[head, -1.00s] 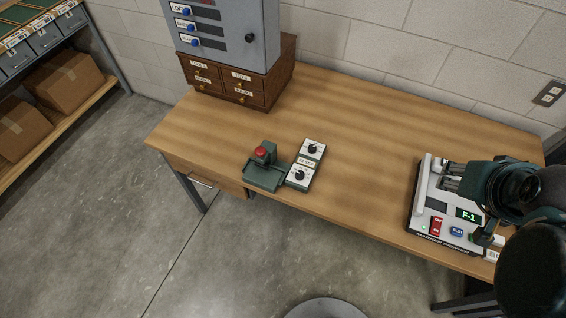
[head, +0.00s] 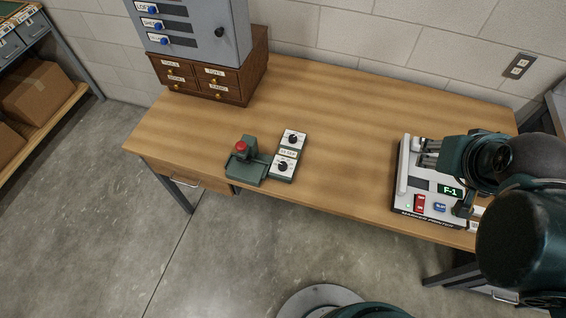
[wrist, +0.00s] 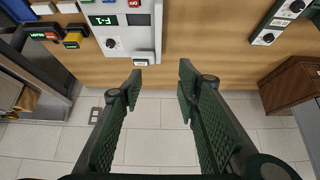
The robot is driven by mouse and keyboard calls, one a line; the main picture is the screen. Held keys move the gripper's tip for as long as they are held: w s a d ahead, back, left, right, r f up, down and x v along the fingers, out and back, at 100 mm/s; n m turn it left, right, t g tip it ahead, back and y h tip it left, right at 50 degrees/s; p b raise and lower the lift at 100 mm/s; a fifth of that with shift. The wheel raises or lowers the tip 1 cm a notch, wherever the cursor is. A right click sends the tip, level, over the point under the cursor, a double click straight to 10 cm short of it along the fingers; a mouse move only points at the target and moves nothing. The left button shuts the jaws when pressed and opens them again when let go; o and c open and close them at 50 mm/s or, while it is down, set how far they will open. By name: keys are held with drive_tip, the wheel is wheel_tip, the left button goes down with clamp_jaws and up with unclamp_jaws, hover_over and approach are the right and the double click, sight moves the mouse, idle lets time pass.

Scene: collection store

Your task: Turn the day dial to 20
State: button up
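A green dial unit (head: 298,150) with two white-faced dials stands near the front edge of the desk. The farther dial (head: 293,138) and the nearer dial (head: 283,165) have black knobs. The small label between them is too blurred to read surely, and I cannot tell which is the day dial. Both dials also show at the upper right of the wrist view (wrist: 268,38). My gripper (wrist: 160,72) is open and empty, above the desk by the marker printer, well to the right of the dial unit in the head view. My arm partly hides it there.
A green device with a red knob (head: 241,147) stands just left of the dial unit. The marker printer (head: 405,195), showing F-1, is at the desk's right. A wooden drawer cabinet (head: 240,92) carries a grey box (head: 205,40). The desk between dials and printer is clear.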

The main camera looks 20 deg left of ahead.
drive_tip(key=shift+a, duration=0.1)
drive_tip(key=w+a+f+n+g+y+p, duration=0.1)
drive_tip(key=w+a+f+n+g+p, duration=0.15)
drive_tip(key=a+n, duration=0.55)
drive_tip(key=w+a+f+n+g+p, duration=0.15)
drive_tip(key=w+a+n, duration=0.35)
drive_tip(key=a, duration=0.5)
drive_tip(key=s+a+f+n+g, duration=0.1)
drive_tip(key=a+f+n, duration=0.3)
drive_tip(key=a, duration=0.2)
drive_tip(key=s+a+f+n+g+p, duration=0.1)
drive_tip(key=s+a+f+n, duration=0.1)
drive_tip(key=a+f+n, duration=0.2)
drive_tip(key=s+a+f+n+g+p, duration=0.1)
drive_tip(key=a+f+n, duration=0.3)
drive_tip(key=a, duration=0.5)
drive_tip(key=shift+s+f+n+h, duration=0.15)
drive_tip(key=shift+f+n+h, duration=0.2)
drive_tip(key=shift+n, duration=0.45)
drive_tip(key=shift+s+a+f, duration=0.2)
drive_tip(key=shift+a+f, duration=0.1)
drive_tip(key=shift+a, duration=0.05)
drive_tip(key=shift+f, duration=0.1)
